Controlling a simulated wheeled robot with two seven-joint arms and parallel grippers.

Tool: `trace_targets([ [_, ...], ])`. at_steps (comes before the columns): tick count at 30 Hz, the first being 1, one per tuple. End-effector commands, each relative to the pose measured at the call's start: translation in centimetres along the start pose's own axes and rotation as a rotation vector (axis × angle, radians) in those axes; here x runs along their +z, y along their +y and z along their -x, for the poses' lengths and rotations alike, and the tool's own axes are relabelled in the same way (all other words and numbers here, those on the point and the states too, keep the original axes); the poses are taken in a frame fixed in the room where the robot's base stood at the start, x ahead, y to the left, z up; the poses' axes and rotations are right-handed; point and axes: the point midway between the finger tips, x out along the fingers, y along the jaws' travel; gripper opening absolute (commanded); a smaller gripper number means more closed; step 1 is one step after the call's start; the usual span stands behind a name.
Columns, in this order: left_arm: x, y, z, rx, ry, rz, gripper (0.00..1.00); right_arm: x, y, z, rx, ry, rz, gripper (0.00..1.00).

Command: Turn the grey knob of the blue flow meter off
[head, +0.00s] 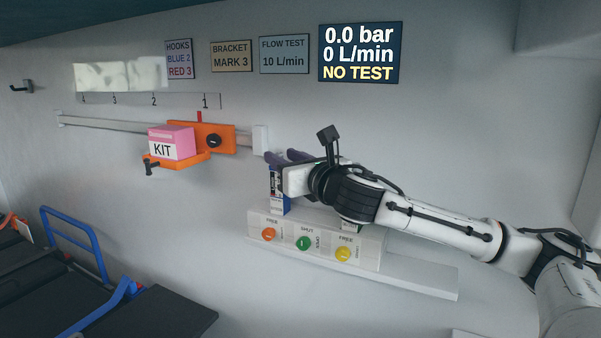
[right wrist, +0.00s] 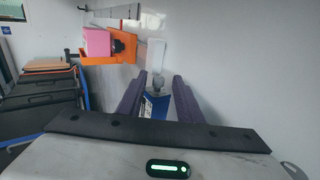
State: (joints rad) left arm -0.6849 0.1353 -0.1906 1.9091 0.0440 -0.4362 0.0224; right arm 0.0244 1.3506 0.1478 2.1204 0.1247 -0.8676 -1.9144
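The blue flow meter (head: 279,204) stands upright on the grey block on the wall, partly hidden behind my right gripper (head: 282,156) in the head view. In the right wrist view, its blue body (right wrist: 157,106) shows between the two purple fingers of the same gripper (right wrist: 158,82). The grey knob (right wrist: 158,84) shows above the blue body, between the fingertips, with a gap on each side. My right gripper is open around it. My left gripper is in neither view.
The block (head: 320,232) carries orange, green and yellow round buttons below the gripper. An orange bracket (head: 214,138) with a pink kit box (head: 171,142) sits on a rail to the left. The wall display (head: 360,53) reads 0.0 bar, 0 L/min, NO TEST. A blue-railed dark cart stands lower left.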

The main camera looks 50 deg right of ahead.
Motion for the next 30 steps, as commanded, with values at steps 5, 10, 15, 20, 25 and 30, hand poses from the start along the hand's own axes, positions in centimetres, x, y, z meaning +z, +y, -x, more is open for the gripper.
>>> trace_targets([
  [5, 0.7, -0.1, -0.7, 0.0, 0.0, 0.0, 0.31, -0.5, 0.3, 1.8, 0.006, 0.004, -0.003, 0.33],
  [10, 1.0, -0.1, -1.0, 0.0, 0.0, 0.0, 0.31, -0.3, 0.2, 3.8, 0.005, 0.003, -0.005, 0.33],
  [15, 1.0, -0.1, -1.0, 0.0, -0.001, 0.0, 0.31, -0.1, 0.2, 6.4, 0.003, 0.002, -0.005, 0.33],
  [20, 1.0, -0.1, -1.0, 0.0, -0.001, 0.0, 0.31, -0.1, 0.1, 7.8, 0.002, 0.002, -0.001, 0.33],
  [25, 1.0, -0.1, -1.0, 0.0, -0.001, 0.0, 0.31, 0.0, 0.1, 8.2, 0.002, 0.001, 0.0, 0.33],
  [30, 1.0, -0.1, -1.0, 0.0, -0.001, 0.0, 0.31, 0.0, 0.1, 8.2, 0.002, 0.001, 0.0, 0.33],
])
